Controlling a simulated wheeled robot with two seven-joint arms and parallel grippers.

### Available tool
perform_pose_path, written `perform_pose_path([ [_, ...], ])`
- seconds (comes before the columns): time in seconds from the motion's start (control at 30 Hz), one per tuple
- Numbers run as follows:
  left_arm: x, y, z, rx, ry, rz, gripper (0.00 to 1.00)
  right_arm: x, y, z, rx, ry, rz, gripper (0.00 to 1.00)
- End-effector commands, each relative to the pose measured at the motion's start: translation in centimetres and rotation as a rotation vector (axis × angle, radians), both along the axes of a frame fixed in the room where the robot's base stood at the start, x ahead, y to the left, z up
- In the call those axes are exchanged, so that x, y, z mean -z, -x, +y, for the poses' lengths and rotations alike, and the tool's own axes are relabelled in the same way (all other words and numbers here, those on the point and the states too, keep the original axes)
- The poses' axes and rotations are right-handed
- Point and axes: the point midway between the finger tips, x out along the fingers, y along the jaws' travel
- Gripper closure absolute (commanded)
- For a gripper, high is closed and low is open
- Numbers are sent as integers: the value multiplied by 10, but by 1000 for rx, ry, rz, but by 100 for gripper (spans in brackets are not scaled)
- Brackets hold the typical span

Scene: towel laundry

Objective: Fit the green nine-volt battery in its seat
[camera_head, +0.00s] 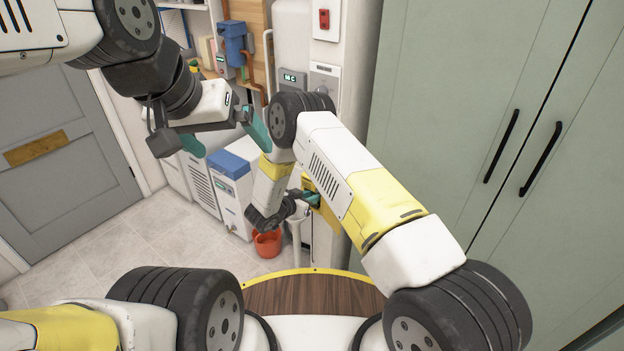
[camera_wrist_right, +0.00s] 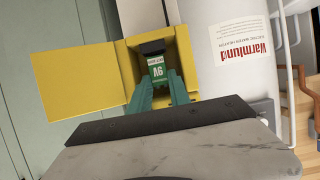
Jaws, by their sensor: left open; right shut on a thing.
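The green nine-volt battery (camera_wrist_right: 157,71), with a white "9V" marking, is between the teal fingers of my right gripper (camera_wrist_right: 159,84), which is shut on it. The battery is at the mouth of an open yellow box (camera_wrist_right: 185,60). A dark block (camera_wrist_right: 152,47) lies just beyond the battery's far end; I cannot tell whether they touch or how deep the battery sits. In the head view my right gripper (camera_head: 306,197) reaches the yellow box beside the cabinet, and the battery is hidden. My left gripper (camera_head: 224,140) is open and empty in the air, further left.
The yellow box's door (camera_wrist_right: 80,80) stands open to the left in the wrist view. A white water heater (camera_wrist_right: 235,85) is close on its right. In the head view an orange bucket (camera_head: 267,243) stands on the floor; a green cupboard (camera_head: 450,110) fills the right.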

Motion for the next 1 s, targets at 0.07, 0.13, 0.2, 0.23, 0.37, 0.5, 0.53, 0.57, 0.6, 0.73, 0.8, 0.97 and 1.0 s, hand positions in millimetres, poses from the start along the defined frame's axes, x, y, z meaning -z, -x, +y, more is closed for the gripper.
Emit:
perform_pose_path([
  [0.07, 0, 0, 0, 0, 0, 0, 0, 1, 0, 0, 0, 0, 0, 100],
  [0.13, 0, 0, 0, 0, 0, 0, 0, 3, 0, 0, 0, 1, 1, 100],
  [0.2, 0, 0, 0, 0, 0, 0, 0, 4, 0, 0, 0, 1, 1, 100],
  [0.23, 0, 0, 0, 0, 0, 0, 0, 4, 0, 0, 0, 1, 1, 100],
  [0.37, 0, 0, 0, 0, 0, 0, 0, 6, 0, 0, 0, 1, 1, 100],
  [0.5, 0, 0, 0, 0, 0, 0, 0, 8, 0, 0, 0, 0, 0, 100],
  [0.53, 0, 0, 0, 0, 0, 0, 0, 8, 0, 0, 0, 0, 0, 100],
  [0.57, 0, 0, 0, 0, 0, 0, 0, 9, 0, 0, -1, 0, 0, 100],
  [0.6, 0, 0, 0, 0, 0, 0, 0, 9, 0, 0, -1, 0, 0, 100],
  [0.73, 0, 0, 0, 0, 0, 0, 0, 11, 0, 0, -1, 0, 0, 100],
  [0.8, 0, 0, 0, 0, 0, 0, 0, 12, 0, 0, -1, 0, 0, 100],
  [0.97, 0, 0, 0, 0, 0, 0, 0, 15, 0, 0, -1, 0, 0, 100],
  [1.0, 0, 0, 0, 0, 0, 0, 0, 15, 0, 0, -1, 0, 0, 100],
])
